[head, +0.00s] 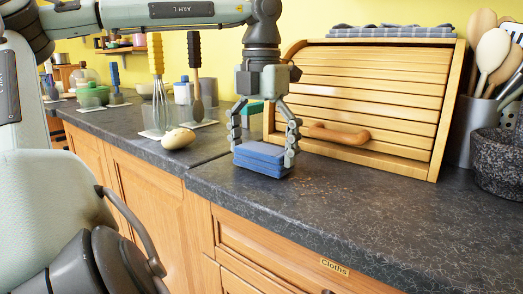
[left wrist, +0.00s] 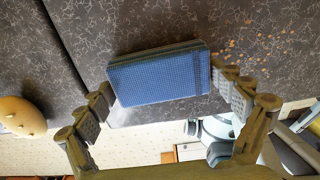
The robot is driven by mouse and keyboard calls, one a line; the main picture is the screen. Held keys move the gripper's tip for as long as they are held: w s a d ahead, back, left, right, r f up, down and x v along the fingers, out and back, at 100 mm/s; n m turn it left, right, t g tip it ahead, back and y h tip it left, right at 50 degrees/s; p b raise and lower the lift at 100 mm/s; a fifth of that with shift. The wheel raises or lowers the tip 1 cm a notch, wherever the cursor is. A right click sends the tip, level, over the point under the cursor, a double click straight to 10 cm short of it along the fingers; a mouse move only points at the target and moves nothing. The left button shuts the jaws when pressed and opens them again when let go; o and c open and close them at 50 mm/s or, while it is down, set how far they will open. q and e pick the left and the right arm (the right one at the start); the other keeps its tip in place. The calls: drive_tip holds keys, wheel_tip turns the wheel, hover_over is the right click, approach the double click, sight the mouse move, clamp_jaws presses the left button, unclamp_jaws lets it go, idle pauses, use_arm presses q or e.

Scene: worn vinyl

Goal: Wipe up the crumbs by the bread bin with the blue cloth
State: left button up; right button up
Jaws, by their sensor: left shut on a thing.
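The blue cloth (head: 262,159) is a folded pad held between the fingers of my left gripper (head: 263,150), just at or slightly above the dark worktop; I cannot tell whether it touches. In the left wrist view the cloth (left wrist: 160,76) sits between both fingertips of the gripper (left wrist: 163,88). The crumbs (head: 320,188) are small tan specks scattered on the worktop to the right of the cloth, in front of the bread bin. They also show in the left wrist view (left wrist: 260,42). The wooden bread bin (head: 370,95) is closed, with a curved handle. My right gripper is not in view.
A pale, potato-like item (head: 178,138) lies on the worktop (head: 400,215) left of the cloth. A whisk (head: 158,90) and other utensils stand behind it. A dark mortar (head: 499,165) and a utensil pot (head: 474,125) stand at the right. A drawer labelled "Cloths" (head: 334,267) is below.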

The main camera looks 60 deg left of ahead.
sight(278, 153)
use_arm(q)
drive_tip(key=shift+f, duration=0.15)
drive_tip(key=shift+w+d+p, duration=0.3)
drive_tip(key=shift+d, duration=0.6)
drive_tip(key=shift+w+d+p, duration=0.25)
drive_tip(key=shift+d, duration=0.6)
drive_tip(key=shift+w+d, duration=0.25)
drive_tip(key=shift+d, duration=0.55)
drive_tip(key=shift+d, duration=0.15)
drive_tip(key=shift+w+d+p, duration=0.2)
drive_tip(key=shift+d, duration=0.35)
drive_tip(key=shift+w+d+p, duration=0.15)
drive_tip(key=shift+d, duration=0.35)
drive_tip(key=shift+w+d, duration=0.25)
drive_tip(key=shift+d, duration=0.45)
drive_tip(key=shift+w+d, duration=0.2)
drive_tip(key=shift+d, duration=0.5)
